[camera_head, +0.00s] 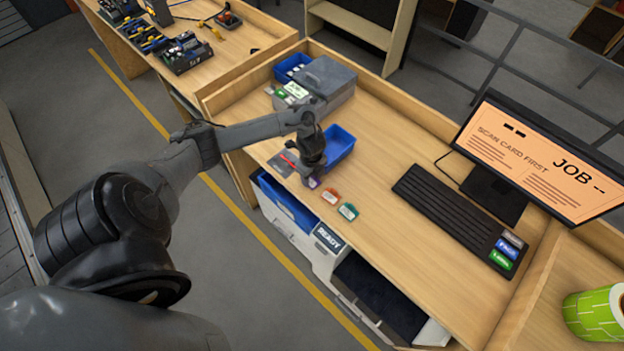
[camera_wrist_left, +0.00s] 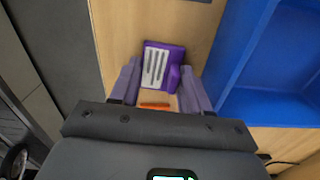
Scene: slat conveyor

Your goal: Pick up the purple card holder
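The purple card holder (camera_wrist_left: 176,62) lies on the wooden desk in the left wrist view, with a white striped card face showing. In the head view only a small purple bit (camera_head: 312,183) shows under my left gripper (camera_head: 311,174). My left gripper (camera_wrist_left: 160,75) is open and points down at the holder. Its two fingers stand apart on either side of the holder's near part; I cannot tell whether they touch it. An orange item (camera_wrist_left: 155,106) shows between the fingers, nearer the palm. My right gripper is not in view.
A blue tray (camera_head: 339,146) stands right beside the gripper. An orange card (camera_head: 330,196) and a green card (camera_head: 348,211) lie near the desk's front edge. A grey box (camera_head: 326,76) stands behind, a keyboard (camera_head: 448,213) and monitor (camera_head: 545,150) to the right.

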